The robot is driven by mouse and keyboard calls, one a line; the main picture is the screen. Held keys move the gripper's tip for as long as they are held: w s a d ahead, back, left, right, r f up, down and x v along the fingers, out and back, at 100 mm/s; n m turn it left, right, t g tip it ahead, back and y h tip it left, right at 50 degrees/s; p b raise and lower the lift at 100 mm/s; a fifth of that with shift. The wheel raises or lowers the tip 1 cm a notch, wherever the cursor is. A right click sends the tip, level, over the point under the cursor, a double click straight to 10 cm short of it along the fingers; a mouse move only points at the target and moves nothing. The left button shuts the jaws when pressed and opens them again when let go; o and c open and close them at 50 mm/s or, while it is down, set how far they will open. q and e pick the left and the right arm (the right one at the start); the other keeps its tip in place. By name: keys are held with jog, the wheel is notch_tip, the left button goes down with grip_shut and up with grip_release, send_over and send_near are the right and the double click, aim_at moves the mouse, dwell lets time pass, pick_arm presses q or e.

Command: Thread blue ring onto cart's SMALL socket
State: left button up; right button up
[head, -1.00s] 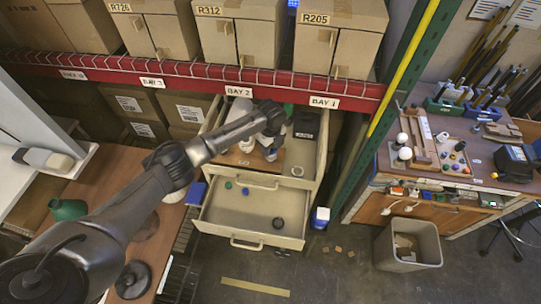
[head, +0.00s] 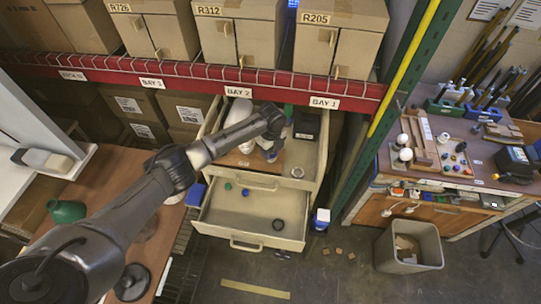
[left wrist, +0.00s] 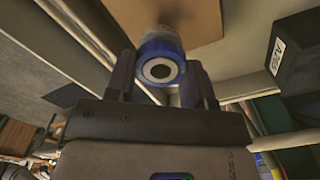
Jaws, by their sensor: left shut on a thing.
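My left gripper (head: 271,148) is over the upper drawer of the beige cabinet, pointing down. In the left wrist view its two fingers (left wrist: 161,82) are shut on a blue ring (left wrist: 160,48). The ring has a pale inner face around a dark round opening. A pale, round-sided part shows just beyond the ring; I cannot tell whether the ring is around it or only in front of it. The brown board (head: 240,158) lies in the drawer beneath the gripper. I cannot make out the cart's small socket. My right gripper is not in view.
The lower drawer (head: 255,208) is pulled out and holds small green and blue pieces and a black ring (head: 278,224). A black box (head: 307,124) stands in the upper drawer, right of the gripper. The red shelf beam (head: 200,80) runs behind.

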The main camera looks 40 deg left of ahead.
pick_arm(q)
jog(key=shift+f, duration=0.4)
dwell(0.4)
jog(key=shift+f, duration=0.1)
dwell(0.7)
jog(key=shift+o, duration=1.4)
jog(key=c, duration=0.5)
jog(key=shift+a+f, duration=0.1)
jog(key=shift+f, duration=0.2)
